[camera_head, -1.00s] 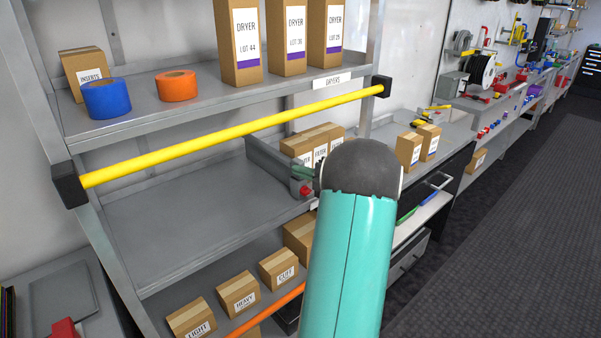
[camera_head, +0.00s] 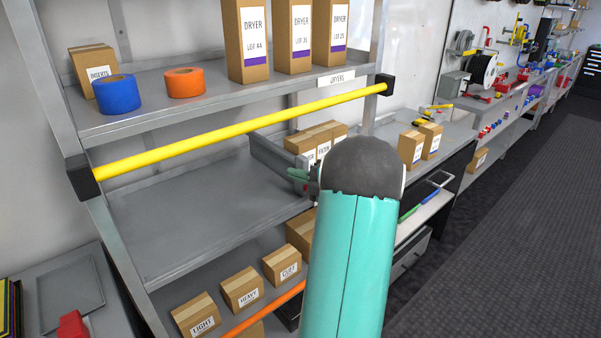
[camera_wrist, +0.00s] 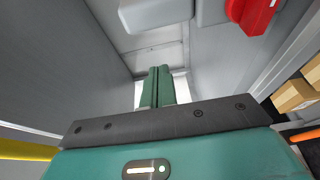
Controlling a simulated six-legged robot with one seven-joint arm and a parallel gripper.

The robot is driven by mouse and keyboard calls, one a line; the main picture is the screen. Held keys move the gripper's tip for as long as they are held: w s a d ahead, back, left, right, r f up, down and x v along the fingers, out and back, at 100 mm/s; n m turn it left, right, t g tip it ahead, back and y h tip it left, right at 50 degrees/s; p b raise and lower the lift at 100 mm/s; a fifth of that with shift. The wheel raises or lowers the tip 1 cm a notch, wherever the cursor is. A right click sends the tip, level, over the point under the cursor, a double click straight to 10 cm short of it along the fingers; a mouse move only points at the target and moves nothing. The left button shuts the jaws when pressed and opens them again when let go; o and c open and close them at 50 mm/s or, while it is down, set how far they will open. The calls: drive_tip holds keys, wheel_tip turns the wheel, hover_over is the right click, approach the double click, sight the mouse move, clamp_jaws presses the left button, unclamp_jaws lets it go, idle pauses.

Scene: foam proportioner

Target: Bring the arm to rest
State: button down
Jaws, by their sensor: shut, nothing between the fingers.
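My arm, teal with a dark rounded joint, reaches up the middle of the head view in front of the shelving. In the wrist view the two green fingers of my gripper (camera_wrist: 157,88) stand close together, shut and empty. A red part (camera_wrist: 256,14) on a grey body is above and right of the fingers there. Most of my wrist is hidden behind the arm in the head view.
A yellow bar (camera_head: 240,132) crosses the shelf front above the middle shelf (camera_head: 190,218), whose left part is bare. Below are labelled boxes (camera_head: 241,290) and an orange bar (camera_head: 268,309). Open floor (camera_head: 505,230) lies right.

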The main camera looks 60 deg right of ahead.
drive_tip(key=s+d, duration=0.1)
drive_tip(key=s, duration=0.8)
drive_tip(key=shift+s, duration=0.15)
drive_tip(key=w+a+r+n+g+y, duration=0.1)
drive_tip(key=w+a+n+g+y, duration=0.15)
drive_tip(key=a+n, duration=0.7)
drive_tip(key=w+a+r+n+g+y, duration=0.15)
drive_tip(key=w+a+n+g, duration=0.35)
drive_tip(key=a, duration=0.7)
drive_tip(key=w+a+r+n+g+y, duration=0.1)
drive_tip(key=w+a+n+g+y, duration=0.15)
drive_tip(key=a+n, duration=0.7)
drive_tip(key=s+a+n+g+h, duration=0.1)
drive_tip(key=s+a+n+h, duration=0.2)
drive_tip(key=a+n, duration=0.7)
drive_tip(key=s+a+n+g+h, duration=0.1)
drive_tip(key=s+a+n+h, duration=0.3)
drive_tip(key=n, duration=1.5)
drive_tip(key=s+a, duration=0.4)
drive_tip(key=a, duration=0.2)
drive_tip(key=shift+s+r, duration=0.25)
drive_tip(key=shift+r, duration=0.05)
